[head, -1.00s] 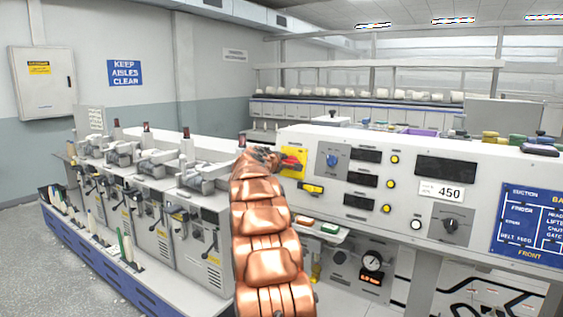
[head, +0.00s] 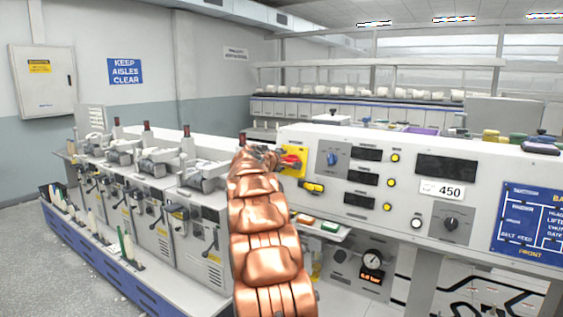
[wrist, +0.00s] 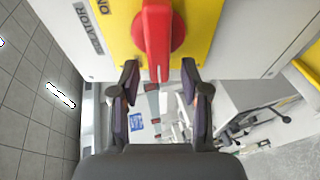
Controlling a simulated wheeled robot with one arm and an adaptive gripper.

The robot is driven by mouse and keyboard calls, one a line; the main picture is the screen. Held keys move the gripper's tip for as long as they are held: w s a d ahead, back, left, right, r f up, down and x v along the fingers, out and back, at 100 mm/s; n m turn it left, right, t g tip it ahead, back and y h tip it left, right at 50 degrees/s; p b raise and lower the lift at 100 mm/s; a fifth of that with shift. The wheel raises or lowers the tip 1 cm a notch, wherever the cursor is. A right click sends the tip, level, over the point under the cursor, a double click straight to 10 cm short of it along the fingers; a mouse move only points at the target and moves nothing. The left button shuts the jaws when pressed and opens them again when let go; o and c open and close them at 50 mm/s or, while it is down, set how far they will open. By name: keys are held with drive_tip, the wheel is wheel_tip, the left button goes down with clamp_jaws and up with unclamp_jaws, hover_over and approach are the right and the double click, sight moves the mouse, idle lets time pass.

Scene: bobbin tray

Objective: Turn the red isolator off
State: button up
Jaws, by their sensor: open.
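The red isolator (head: 291,160) is a red rotary handle on a yellow plate (head: 301,151) at the left end of the grey control panel. In the wrist view the red handle (wrist: 157,40) points down the picture toward my gripper, with its tip near the gap between the fingers. The label "ON" shows on the yellow plate beside it. My gripper (wrist: 160,88) is open, one dark finger on each side of the gap, with nothing held. In the head view my copper-coloured arm hides most of the gripper (head: 268,155), which is close to the isolator's left side.
Right of the isolator on the panel (head: 400,225) are a blue knob (head: 332,159), several yellow buttons, dark displays and a black knob (head: 451,223). A yellow-marked switch (head: 312,187) sits just below. Machine units (head: 200,215) stand left of my arm.

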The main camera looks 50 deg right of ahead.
drive_tip(key=v, duration=1)
drive_tip(key=shift+s+a, duration=0.2)
drive_tip(key=shift+a, duration=0.15)
drive_tip(key=shift+r, duration=0.1)
idle(0.3)
drive_tip(key=s+a+f+m+g+y, duration=0.1)
drive_tip(key=s+a+f+y, duration=0.35)
drive_tip(key=a, duration=0.75)
drive_tip(key=s+a+f+m+g+y, duration=0.1)
drive_tip(key=s+a+f+m+y, duration=0.1)
drive_tip(key=s+a+f, duration=0.75)
drive_tip(key=s+a+f+m+g+y, duration=0.1)
drive_tip(key=s+a+f+y, duration=0.2)
drive_tip(key=a, duration=1.1)
drive_tip(key=s+a+f+g+y, duration=0.1)
drive_tip(key=s+a+f, duration=0.2)
drive_tip(key=s+a, duration=0.2)
drive_tip(key=s+a+f+g+y, duration=0.1)
drive_tip(key=s+a+f+y, duration=0.1)
drive_tip(key=s+a, duration=0.4)
drive_tip(key=s+a+f+n+g+y, duration=0.1)
drive_tip(key=s+a+f, duration=0.3)
drive_tip(key=a, duration=0.5)
drive_tip(key=shift+s+a+y, duration=0.2)
drive_tip(key=shift+s+y, duration=0.35)
drive_tip(key=shift+s, duration=0.35)
drive_tip(key=shift+d+f, duration=0.15)
drive_tip(key=shift+c, duration=0.4)
